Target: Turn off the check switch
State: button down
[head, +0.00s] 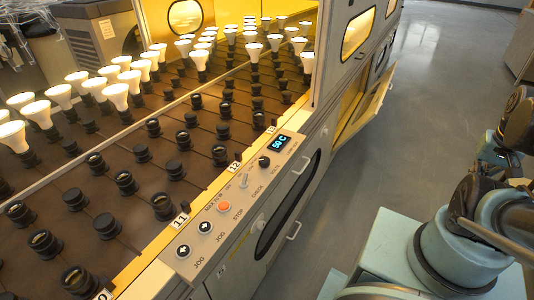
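The check switch (244,182) is a small pale metal toggle on the sloping control panel (214,240) at the front edge of the bulb rack. The word CHECK is printed beside it. It sits between the orange stop button (224,206) and a black knob (264,161). Its lever looks tilted toward the rack, but it is too small to tell its setting for sure. My gripper is not in view; only parts of my arm and body show at the right, well apart from the panel.
A lit display (280,143) reads about 50 C. Two black arrow JOG buttons (204,226) lie at the panel's near end. Several glowing bulbs (117,94) stand in the rack among empty sockets (125,182). A cabinet door (365,108) stands open. The grey floor (445,70) at the right is clear.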

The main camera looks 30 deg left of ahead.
aim_at(246, 175)
jog(key=i, duration=2.45)
jog(key=u, duration=4.55)
